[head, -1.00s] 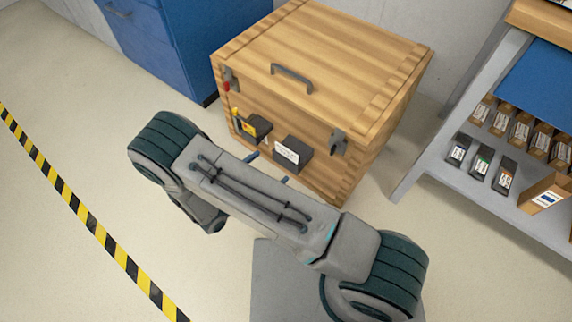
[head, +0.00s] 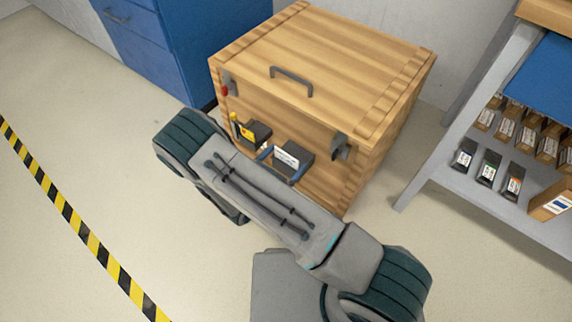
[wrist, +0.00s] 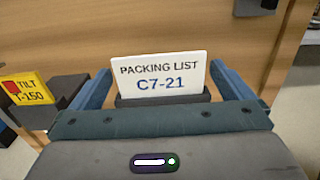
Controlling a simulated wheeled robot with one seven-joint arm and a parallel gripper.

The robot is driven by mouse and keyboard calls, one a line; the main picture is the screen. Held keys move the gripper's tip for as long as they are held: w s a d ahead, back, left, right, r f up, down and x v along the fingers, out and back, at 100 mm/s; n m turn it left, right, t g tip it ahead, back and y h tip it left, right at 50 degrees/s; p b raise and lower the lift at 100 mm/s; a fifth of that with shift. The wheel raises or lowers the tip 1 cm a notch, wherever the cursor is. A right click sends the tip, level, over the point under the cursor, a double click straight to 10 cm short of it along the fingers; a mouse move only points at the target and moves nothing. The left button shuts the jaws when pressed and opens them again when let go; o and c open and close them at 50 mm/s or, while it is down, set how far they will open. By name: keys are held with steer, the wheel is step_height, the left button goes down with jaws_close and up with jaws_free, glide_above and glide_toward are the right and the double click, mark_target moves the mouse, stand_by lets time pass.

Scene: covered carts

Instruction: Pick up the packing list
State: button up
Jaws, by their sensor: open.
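The packing list (wrist: 160,75) is a white card lettered "PACKING LIST C7-21". It stands upright in a dark holder (wrist: 208,97) on the front of a wooden crate. In the head view the card (head: 287,159) shows as a small white patch at the crate's front. My gripper (wrist: 160,84) is open, with one blue finger on each side of the card. Gaps show between the card's edges and the fingers, and it holds nothing. In the head view my gripper (head: 281,164) is at the holder, partly hidden by my arm.
The wooden crate (head: 330,50) has a lid handle (head: 291,78) and side latches. Left of the card is another dark holder with a yellow "TILT T-150" tag (wrist: 24,92). A blue cabinet (head: 150,40) stands behind left. A grey shelf (head: 480,195) with small boxes stands right.

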mark_target(286, 158)
steer(key=shift+b+x, duration=0.3)
steer(key=shift+x, duration=1.2)
steer(key=c, duration=0.9)
